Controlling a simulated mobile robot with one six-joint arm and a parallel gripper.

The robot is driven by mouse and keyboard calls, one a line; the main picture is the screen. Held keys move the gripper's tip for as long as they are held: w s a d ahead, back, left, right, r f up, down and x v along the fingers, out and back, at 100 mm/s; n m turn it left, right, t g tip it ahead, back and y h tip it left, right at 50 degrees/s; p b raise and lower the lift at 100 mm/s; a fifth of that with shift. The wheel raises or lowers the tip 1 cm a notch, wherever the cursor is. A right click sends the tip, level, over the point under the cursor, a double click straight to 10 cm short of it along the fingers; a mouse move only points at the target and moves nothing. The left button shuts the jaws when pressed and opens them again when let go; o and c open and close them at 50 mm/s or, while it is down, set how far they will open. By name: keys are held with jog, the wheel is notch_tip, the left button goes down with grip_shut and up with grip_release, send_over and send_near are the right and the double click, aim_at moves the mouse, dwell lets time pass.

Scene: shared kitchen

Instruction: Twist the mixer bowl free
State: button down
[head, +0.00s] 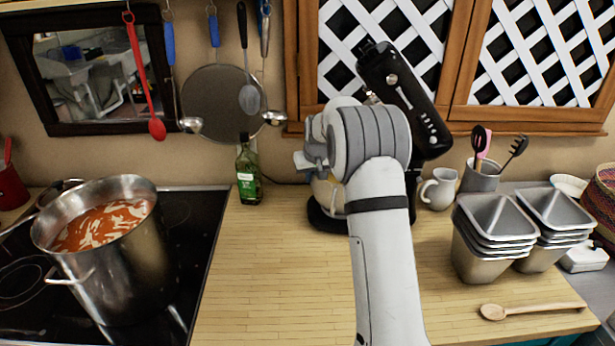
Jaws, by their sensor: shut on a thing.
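The black stand mixer (405,95) stands at the back of the wooden counter with its head tilted up. My arm covers most of its lower part. The mixer bowl (326,194) shows only as a pale sliver left of my arm, above the mixer's black base (322,217). My gripper (312,160) is at the bowl's upper left side and is shut on the bowl. Its fingertips are mostly hidden, so the exact grip spot cannot be seen.
A green bottle (248,172) stands left of the mixer. A white jug (438,188), a utensil pot (481,177) and stacked metal tins (490,240) stand right. A steel soup pot (112,245) sits on the hob. The front left counter (275,280) is clear.

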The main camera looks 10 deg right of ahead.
aim_at(318, 183)
jog(key=shift+s+b, duration=0.1)
jog(key=shift+b, duration=0.2)
jog(key=shift+s+n+y+b, duration=0.3)
jog(key=shift+s+n+b, duration=0.15)
jog(key=shift+n, duration=0.25)
jog(key=shift+s+f+n+b, duration=0.1)
jog(key=shift+s+n+b, duration=0.2)
jog(key=shift+b, duration=0.1)
jog(key=shift+s+d+n+y+b, duration=0.3)
jog(key=shift+s+n+b, duration=0.45)
jog(key=shift+b, duration=0.25)
jog(key=shift+s+n+b, duration=0.2)
jog(key=shift+n+b, duration=0.15)
jog(key=shift+b, duration=0.05)
jog(key=shift+s+g+y, duration=0.15)
jog(key=shift+g+y, duration=0.15)
jog(key=shift+s+d+n+b, duration=0.15)
jog(key=shift+n+b, duration=0.25)
jog(key=shift+b, duration=0.05)
jog(key=shift+s+d+n+b, duration=0.15)
jog(key=shift+s+n+b, duration=0.15)
jog(key=shift+b, duration=0.1)
jog(key=shift+s+d+n+y+b, duration=0.15)
jog(key=shift+s+n+y+b, duration=0.15)
jog(key=shift+n+b, duration=0.1)
